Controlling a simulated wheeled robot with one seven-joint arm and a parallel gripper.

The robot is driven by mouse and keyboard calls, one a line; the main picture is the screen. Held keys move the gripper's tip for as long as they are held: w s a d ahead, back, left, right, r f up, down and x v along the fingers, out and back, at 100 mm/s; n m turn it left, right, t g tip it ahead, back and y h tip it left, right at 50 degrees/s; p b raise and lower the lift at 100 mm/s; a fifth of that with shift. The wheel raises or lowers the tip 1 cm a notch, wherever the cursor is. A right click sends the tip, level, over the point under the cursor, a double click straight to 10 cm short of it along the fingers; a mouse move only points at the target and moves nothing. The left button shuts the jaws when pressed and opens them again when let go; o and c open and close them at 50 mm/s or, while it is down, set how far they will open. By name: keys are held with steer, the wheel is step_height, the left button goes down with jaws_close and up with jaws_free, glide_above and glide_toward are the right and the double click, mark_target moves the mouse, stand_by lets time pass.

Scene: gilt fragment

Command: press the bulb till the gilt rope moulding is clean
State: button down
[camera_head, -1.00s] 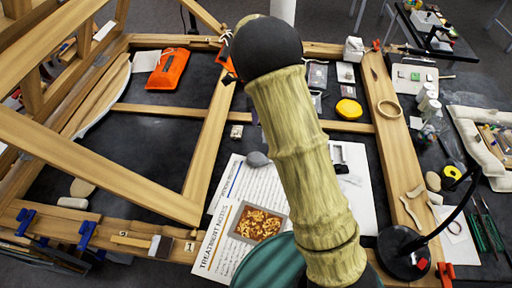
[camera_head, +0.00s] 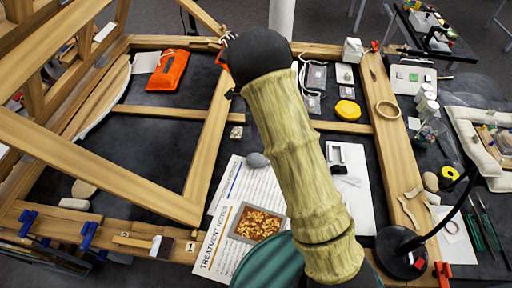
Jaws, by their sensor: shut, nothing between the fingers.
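The gilt rope moulding (camera_head: 258,223) lies in a small square grey tray on the printed treatment notes. It looks golden brown and mottled, too small to judge its surface well. A grey rounded bulb (camera_head: 257,160) lies on the paper above it, apart from the tray, and nothing visible presses it. My pale, bamboo-like arm rises from the bottom edge to a black joint at top centre, to the right of the bulb and tray.
A wooden frame (camera_head: 210,140) with raised slanting bars fills the left side. An orange pouch (camera_head: 167,70) lies at the back left. A yellow disc (camera_head: 348,110) and wooden ring (camera_head: 388,110) are right of my arm. A black lamp (camera_head: 402,252) stands at lower right.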

mark_target(256, 155)
steer(key=f, duration=0.2)
steer(key=s+f+p, duration=0.1)
steer(key=f, duration=0.2)
steer(key=f+p, duration=0.1)
steer(key=f, duration=0.2)
steer(key=shift+s+f, duration=0.15)
steer(key=shift+s, duration=0.25)
steer(key=shift+f, duration=0.15)
steer(key=shift+f+b, duration=0.4)
steer(key=shift+f, duration=0.55)
